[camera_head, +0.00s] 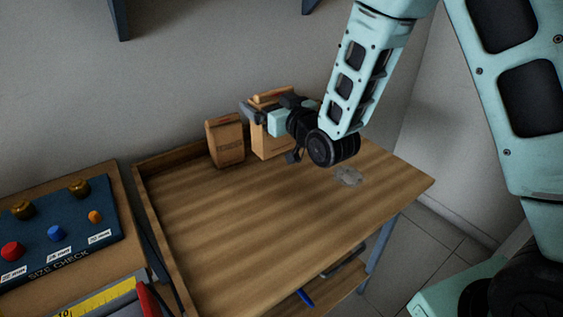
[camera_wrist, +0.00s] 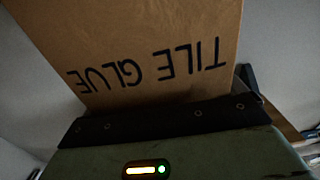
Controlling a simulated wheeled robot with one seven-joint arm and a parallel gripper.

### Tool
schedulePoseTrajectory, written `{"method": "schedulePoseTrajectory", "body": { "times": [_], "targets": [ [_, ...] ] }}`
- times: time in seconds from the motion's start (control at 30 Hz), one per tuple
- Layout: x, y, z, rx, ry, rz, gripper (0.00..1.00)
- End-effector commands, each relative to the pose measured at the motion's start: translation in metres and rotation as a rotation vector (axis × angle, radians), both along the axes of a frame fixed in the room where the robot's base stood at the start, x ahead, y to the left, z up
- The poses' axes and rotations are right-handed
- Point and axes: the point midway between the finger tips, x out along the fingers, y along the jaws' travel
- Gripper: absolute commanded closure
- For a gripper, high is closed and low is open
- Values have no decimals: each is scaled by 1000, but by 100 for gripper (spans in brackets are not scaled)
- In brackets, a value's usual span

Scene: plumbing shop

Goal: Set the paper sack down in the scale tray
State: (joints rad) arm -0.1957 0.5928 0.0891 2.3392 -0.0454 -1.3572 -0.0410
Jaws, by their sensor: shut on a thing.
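My gripper (camera_head: 262,108) is at the back of the wooden table, shut on the top of a brown paper sack (camera_head: 268,145). The sack is upright, partly hidden behind the gripper and wrist; I cannot tell whether its base touches the table. In the wrist view the sack (camera_wrist: 150,45) fills the upper middle, with "TILE GLUE" lettering upside down. A second brown paper sack (camera_head: 226,142) stands upright just left of it, with a narrow gap. I do not see a scale tray in either view.
The wooden table (camera_head: 230,215) has a raised rim at its left and back, and a grey patch (camera_head: 348,177) at right. Its front is clear. At left, a bench holds a blue "SIZE CHECK" board (camera_head: 60,245) with coloured knobs. A grey wall stands close behind.

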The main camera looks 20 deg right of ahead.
Motion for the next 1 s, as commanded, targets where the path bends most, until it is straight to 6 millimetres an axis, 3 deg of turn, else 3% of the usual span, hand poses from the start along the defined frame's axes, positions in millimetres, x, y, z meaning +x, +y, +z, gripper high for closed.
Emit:
{"method": "schedulePoseTrajectory", "body": {
  "times": [0.07, 0.4, 1.0],
  "targets": [
    [1, 1, -2, 2, -5, 1, 69],
    [1, 0, -48, 1, -4, 0, 69],
    [1, 0, -97, 2, -7, 0, 69]
  ]
}}
